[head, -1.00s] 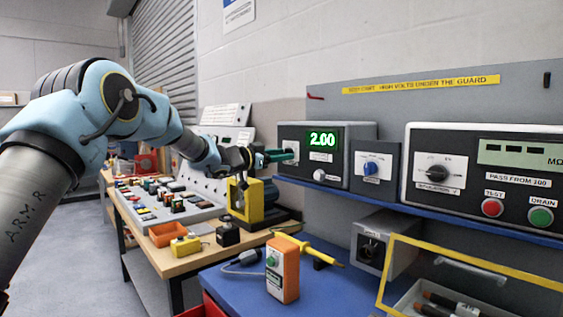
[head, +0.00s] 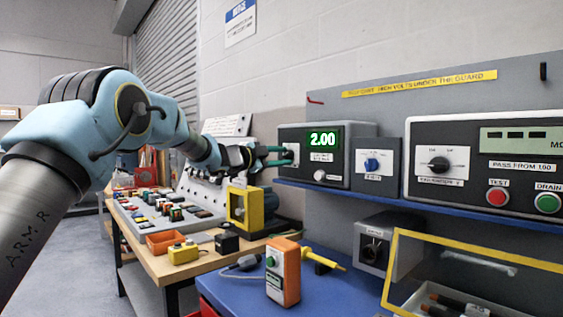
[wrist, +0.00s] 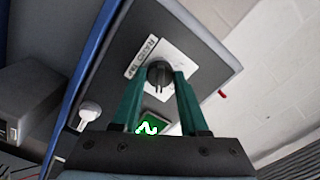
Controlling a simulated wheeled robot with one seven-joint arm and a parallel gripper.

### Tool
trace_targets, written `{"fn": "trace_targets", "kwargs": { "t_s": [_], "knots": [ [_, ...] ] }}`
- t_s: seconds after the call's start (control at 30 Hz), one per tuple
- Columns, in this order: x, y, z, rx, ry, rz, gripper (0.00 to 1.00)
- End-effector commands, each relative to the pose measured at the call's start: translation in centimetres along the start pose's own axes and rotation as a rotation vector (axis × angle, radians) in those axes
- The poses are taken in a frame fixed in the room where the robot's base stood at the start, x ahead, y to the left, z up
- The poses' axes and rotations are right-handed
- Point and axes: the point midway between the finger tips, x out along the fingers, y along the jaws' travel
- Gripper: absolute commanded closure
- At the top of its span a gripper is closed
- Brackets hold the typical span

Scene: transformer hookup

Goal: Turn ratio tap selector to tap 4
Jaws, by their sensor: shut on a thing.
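The ratio tap selector is a dark round knob (wrist: 158,68) on a white plate labelled "RATIO TAP" in the wrist view. My gripper (wrist: 162,82) has its two teal fingers on either side of the knob, shut on it. In the head view my gripper (head: 284,156) reaches the left end of the dark meter box (head: 334,182), and the knob is mostly hidden there. The green display (head: 323,139) on that box reads 2.00. Which tap the knob points to cannot be read.
A small white knob (head: 319,175) sits below the display. A box with a blue knob (head: 371,164) and a test unit (head: 438,164) with red and green buttons stand to the right on the blue shelf. An orange box (head: 283,270) and yellow-framed guard (head: 395,262) are below.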

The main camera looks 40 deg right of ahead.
Motion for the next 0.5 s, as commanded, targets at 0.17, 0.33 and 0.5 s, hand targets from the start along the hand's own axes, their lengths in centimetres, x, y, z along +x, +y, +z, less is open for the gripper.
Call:
{"fn": "trace_targets", "kwargs": {
  "t_s": [0.17,0.33,0.5],
  "knots": [
    [0.00,0.08,0.05,0.035,0.000,0.001,1.00],
    [0.00,0.06,0.03,0.044,0.000,0.001,1.00],
    [0.00,0.06,0.03,0.044,0.000,0.002,1.00]
  ]
}}
